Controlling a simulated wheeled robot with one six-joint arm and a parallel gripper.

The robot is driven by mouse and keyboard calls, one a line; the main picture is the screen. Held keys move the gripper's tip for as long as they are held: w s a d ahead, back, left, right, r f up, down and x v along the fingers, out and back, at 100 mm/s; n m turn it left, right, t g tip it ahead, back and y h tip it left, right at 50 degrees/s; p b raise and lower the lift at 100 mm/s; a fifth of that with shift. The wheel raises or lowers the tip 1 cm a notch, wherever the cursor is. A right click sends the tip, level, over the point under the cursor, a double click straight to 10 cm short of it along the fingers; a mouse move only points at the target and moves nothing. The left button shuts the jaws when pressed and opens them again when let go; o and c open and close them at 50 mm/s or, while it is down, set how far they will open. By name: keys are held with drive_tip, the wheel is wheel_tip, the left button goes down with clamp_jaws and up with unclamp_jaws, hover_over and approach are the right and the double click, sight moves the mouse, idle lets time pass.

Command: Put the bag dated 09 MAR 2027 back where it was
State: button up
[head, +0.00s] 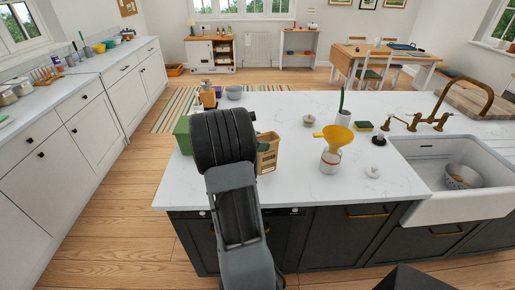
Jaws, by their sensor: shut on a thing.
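My arm rises from the bottom of the head view, and its dark joint covers part of the island counter (310,180). My gripper is hidden behind the arm, so its jaws and anything in them do not show. I cannot make out a bag dated 09 MAR 2027, and no date is readable. A green box-like thing (183,133) shows just left of the arm. A tan open box (268,152) with something green in it stands just right of the arm.
A jar with a yellow funnel (334,145), a plant in a white pot (343,113) and sponge (364,126) stand on the island. The sink (440,165) with a colander (462,177) is at right. The front middle counter is clear. A long counter (75,85) runs along the left wall.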

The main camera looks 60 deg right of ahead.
drive_tip(key=f, duration=0.2)
drive_tip(key=w+f+p, duration=0.1)
drive_tip(key=f, duration=0.1)
drive_tip(key=shift+f, duration=0.15)
drive_tip(key=shift+d, duration=0.1)
drive_tip(key=shift+f, duration=0.15)
drive_tip(key=o, duration=1.5)
